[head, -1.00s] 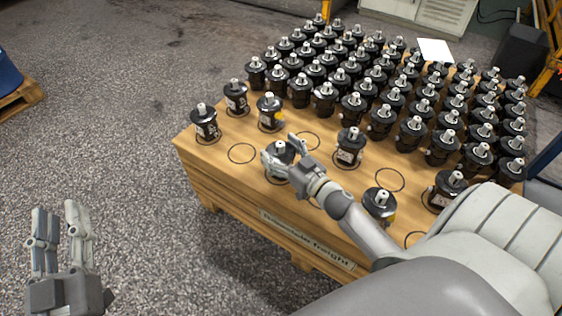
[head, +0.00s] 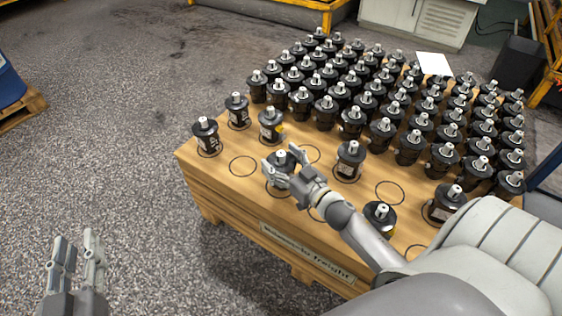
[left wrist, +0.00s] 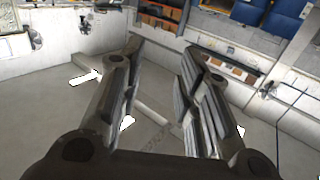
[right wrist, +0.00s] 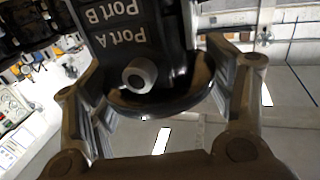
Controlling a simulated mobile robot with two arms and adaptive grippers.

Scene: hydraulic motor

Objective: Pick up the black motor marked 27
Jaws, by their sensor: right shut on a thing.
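My right gripper (head: 284,166) is shut on a black motor (head: 281,158) near the front edge of the wooden crate top. The motor is upright and partly hidden behind the fingers. In the right wrist view, the motor (right wrist: 150,30) sits between both fingers, with white "Port A" and "Port B" lettering and a round silver port. No number 27 is readable, and I cannot tell whether the motor is off the wood. My left gripper (head: 78,262) is open and empty, away from the crate at lower left; its fingers (left wrist: 158,90) are apart in the left wrist view.
The wooden crate (head: 232,195) carries many similar black motors in dense rows behind. Several stand singly in drawn circles near the front, and an empty circle (head: 243,166) lies left of my right gripper. A white sheet (head: 434,64) lies at the back.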

